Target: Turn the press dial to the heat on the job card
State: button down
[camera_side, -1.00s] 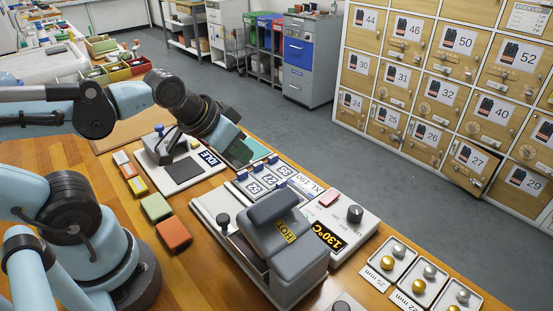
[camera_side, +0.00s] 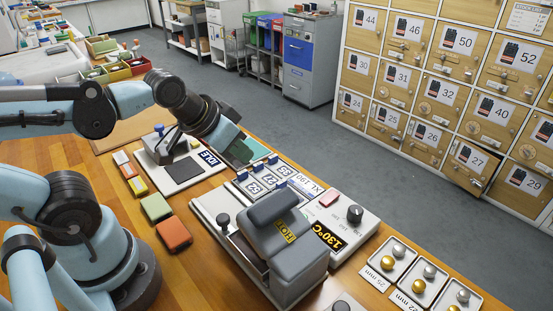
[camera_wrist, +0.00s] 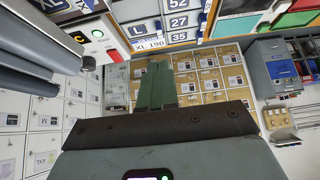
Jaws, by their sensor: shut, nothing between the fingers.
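The grey heat press (camera_side: 285,240) stands on the bench with a "HOT" label and a display (camera_side: 328,236) reading 130°C. Its black dial (camera_side: 355,214) sits on the white panel right of the display; the dial also shows at the upper left of the wrist view (camera_wrist: 88,63). A job card (camera_side: 306,183) behind the press reads "XL 190"; it shows at the top of the wrist view (camera_wrist: 150,42). My gripper (camera_side: 243,152) is shut and empty, above the bench left of the card and apart from the dial. Its green fingers (camera_wrist: 156,80) are together in the wrist view.
A red button (camera_side: 329,197) is beside the dial. Trays of snaps (camera_side: 410,278) lie at the right. Orange (camera_side: 173,235) and green blocks (camera_side: 156,207) lie left of the press. Lockers (camera_side: 450,90) stand across the floor.

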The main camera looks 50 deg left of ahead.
jog(key=c, duration=1.5)
grip_release()
jog(key=shift+w+d+r, duration=0.1)
jog(key=shift+w, duration=0.05)
jog(key=o, duration=0.7)
jog(key=shift+n+g+h, duration=0.3)
jog(key=shift+n+g, duration=0.4)
jog(key=shift+n, duration=0.1)
jog(key=w+d+r, duration=0.2)
jog(key=shift+w+d+r, duration=0.2)
jog(key=shift+w+r, duration=0.05)
jog(key=shift+w, duration=0.15)
jog(key=w+d, duration=0.1)
jog(key=w+d+r+n+g, duration=0.1)
jog(key=w+d+r+n, duration=0.1)
jog(key=w+d, duration=0.1)
jog(key=shift+w+d+g, duration=0.1)
jog(key=shift+g, duration=0.3)
jog(key=n+g, duration=0.4)
jog(key=n, duration=0.1)
send_near(356, 209)
jog(key=f, duration=0.8)
jog(key=shift+d+f, duration=0.25)
jog(key=shift+f, duration=0.15)
jog(key=c, duration=1)
